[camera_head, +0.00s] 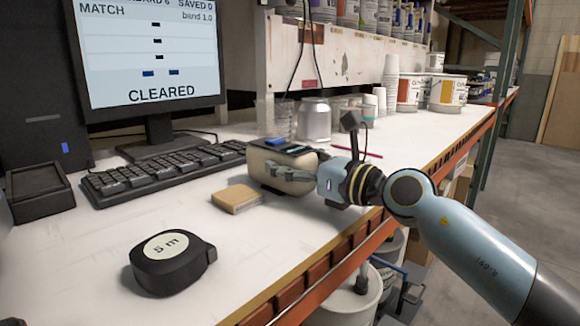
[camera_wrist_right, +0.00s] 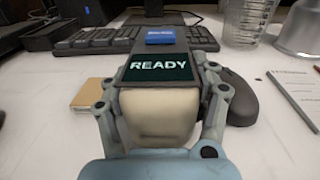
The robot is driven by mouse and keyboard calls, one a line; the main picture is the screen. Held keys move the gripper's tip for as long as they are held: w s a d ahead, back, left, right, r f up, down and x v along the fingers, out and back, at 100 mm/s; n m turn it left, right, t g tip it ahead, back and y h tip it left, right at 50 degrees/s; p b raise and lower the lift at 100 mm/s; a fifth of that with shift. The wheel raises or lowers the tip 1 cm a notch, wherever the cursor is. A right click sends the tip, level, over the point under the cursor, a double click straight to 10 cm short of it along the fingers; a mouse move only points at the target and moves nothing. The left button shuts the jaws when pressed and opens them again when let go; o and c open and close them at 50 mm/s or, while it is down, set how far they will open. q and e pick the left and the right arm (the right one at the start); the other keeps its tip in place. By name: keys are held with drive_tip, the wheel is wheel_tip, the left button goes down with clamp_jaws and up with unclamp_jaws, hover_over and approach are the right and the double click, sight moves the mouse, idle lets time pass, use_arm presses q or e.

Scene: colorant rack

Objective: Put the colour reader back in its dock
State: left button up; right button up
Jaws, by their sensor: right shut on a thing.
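The colour reader (camera_head: 261,166) is a cream block with a dark top and a blue button. It sits at or just above the bench in the middle of the head view; I cannot tell whether it touches. My right gripper (camera_head: 292,174) is shut on it, with fingers along both sides. In the right wrist view the reader (camera_wrist_right: 155,112) lies between the fingers, its screen reading READY. A black open-topped box (camera_head: 40,188), which may be the dock, stands at the far left, left of the keyboard. My left gripper is not clearly seen.
A tan block (camera_head: 236,199) lies just in front of the reader, and a black tape measure (camera_head: 172,262) nearer the front. A keyboard (camera_head: 160,168) and monitor (camera_head: 148,60) are behind left; the monitor reads CLEARED. A dark mouse (camera_wrist_right: 243,100) is beside the gripper. Cups and cans stand behind.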

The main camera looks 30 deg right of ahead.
drive_tip(key=shift+f, duration=0.1)
drive_tip(key=o, duration=1.7)
drive_tip(key=shift+o, duration=0.2)
